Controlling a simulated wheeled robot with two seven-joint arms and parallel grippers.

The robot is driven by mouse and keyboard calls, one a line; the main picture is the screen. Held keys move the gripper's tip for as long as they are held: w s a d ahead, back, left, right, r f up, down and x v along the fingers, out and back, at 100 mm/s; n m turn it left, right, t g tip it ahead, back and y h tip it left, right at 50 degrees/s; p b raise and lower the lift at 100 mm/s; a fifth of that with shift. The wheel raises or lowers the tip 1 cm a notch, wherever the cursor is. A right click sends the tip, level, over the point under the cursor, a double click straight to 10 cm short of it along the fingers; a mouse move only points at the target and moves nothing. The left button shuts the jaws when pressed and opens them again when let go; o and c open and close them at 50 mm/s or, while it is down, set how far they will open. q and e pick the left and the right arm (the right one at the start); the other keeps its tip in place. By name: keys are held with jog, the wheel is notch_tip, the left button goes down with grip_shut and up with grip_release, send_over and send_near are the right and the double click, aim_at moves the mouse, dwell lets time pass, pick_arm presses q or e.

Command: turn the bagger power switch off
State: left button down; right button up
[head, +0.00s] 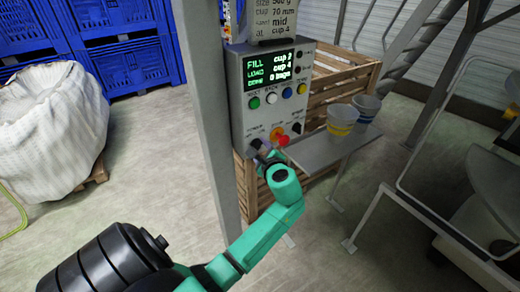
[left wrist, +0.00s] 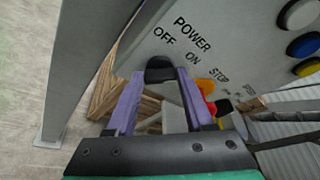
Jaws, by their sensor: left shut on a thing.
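The bagger's grey control box (head: 240,125) stands on a post in the head view, with a lit screen and several coloured buttons. The black power switch (left wrist: 160,68) shows in the left wrist view, below the labels POWER, OFF and ON. My left gripper (head: 262,150) is at the lower left of the box. In the left wrist view its two purple fingers (left wrist: 160,90) are shut on the switch, one on each side. Which label the switch points to, I cannot tell. My right gripper is not in view.
A red stop button (head: 282,140) sits close to the right of my left gripper. A grey shelf (head: 325,152) with two cups (head: 342,118) juts out at the right. A grey post (head: 205,90) stands left of the box. A wooden crate (head: 335,75) is behind.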

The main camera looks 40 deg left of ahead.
pick_arm(q)
jog(key=shift+f+b, duration=0.3)
jog(key=shift+b, duration=0.05)
jog(key=shift+f+n+t+b, duration=0.15)
jog(key=shift+n+t+b, duration=0.15)
jog(key=shift+n+b, duration=0.35)
jog(key=n+t+y+b, duration=0.1)
jog(key=n+b, duration=0.4)
jog(key=b, duration=0.5)
jog(key=n+t+y+b, duration=0.1)
jog(key=n+b, duration=0.4)
jog(key=b, duration=0.5)
jog(key=n+y+b, duration=0.3)
jog(key=n+b, duration=0.3)
jog(key=b, duration=0.5)
jog(key=shift+f+t, duration=0.4)
jog(key=shift+c, duration=1.4)
grip_release()
jog(key=shift+w+d, duration=0.1)
jog(key=shift+d, duration=0.05)
